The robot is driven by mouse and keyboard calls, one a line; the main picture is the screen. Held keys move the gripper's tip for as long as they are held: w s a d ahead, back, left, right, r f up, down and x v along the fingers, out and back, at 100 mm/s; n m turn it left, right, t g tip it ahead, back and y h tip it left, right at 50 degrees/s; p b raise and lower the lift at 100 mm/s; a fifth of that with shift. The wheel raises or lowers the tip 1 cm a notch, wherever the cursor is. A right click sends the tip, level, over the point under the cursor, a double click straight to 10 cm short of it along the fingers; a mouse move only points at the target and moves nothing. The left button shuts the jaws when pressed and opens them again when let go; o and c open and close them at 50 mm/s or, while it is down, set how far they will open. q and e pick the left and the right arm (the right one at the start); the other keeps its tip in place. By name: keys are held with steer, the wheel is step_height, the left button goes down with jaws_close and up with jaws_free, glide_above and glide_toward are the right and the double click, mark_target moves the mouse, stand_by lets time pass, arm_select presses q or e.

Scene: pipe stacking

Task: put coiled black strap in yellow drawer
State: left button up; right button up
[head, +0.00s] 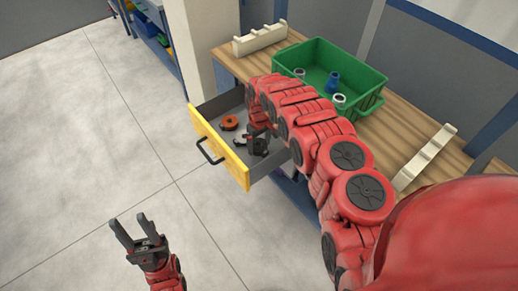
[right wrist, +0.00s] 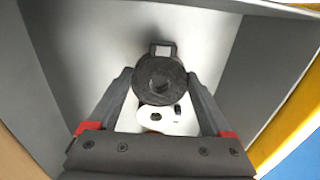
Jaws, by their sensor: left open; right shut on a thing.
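The yellow-fronted drawer (head: 222,150) is pulled open below the worktop. My right gripper (head: 251,142) reaches down into it, partly hidden by my arm in the head view. In the right wrist view, my right gripper (right wrist: 160,84) is shut on the coiled black strap (right wrist: 160,80), a round dark coil between the fingertips, over the grey drawer interior. Whether the coil touches the drawer floor is unclear. My left gripper (head: 128,222) is open and empty above the floor, left of the drawer.
An orange ring-shaped object (head: 229,123) lies in the drawer. A white piece with holes (right wrist: 168,120) shows beside the coil in the wrist view. A green bin (head: 322,62) with several pipe parts and two cream racks (head: 260,39) stand on the wooden worktop. The floor at left is clear.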

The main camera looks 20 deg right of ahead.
mark_target(259, 146)
steer(key=shift+s+f, duration=0.1)
steer(key=shift+f, duration=1.6)
steer(key=shift+f+b, duration=0.2)
steer(key=shift+b, duration=0.1)
steer(key=o, duration=1.2)
steer(key=shift+r, duration=0.7)
step_height(259, 146, up, 11)
steer(key=shift+b, duration=0.35)
